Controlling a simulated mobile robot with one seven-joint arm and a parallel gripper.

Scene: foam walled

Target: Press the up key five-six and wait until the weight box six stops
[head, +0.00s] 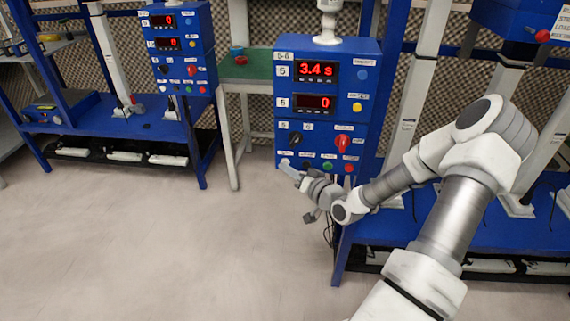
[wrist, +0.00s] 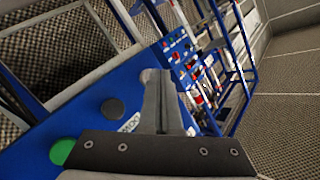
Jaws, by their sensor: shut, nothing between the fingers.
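The blue control box labelled 5-6 (head: 344,75) stands upright in the middle of the head view. Its upper display (head: 318,70) reads 3.4 s and its lower display (head: 313,102) reads 0. The bottom row has a black key (wrist: 112,108) and a green key (head: 327,166). My gripper (head: 288,167) is shut and empty, its tips at the row's left end. In the wrist view the fingers (wrist: 165,100) reach the panel and partly cover a pale round key there. Whether they touch it I cannot tell. I cannot pick out weight box six.
A red rotary switch (head: 341,142) sits above the keys. Another blue control box (head: 181,72) with two displays at 0 stands at the left. Blue rigs with white columns (head: 426,60) stand on both sides. The grey floor (head: 130,250) is clear in front.

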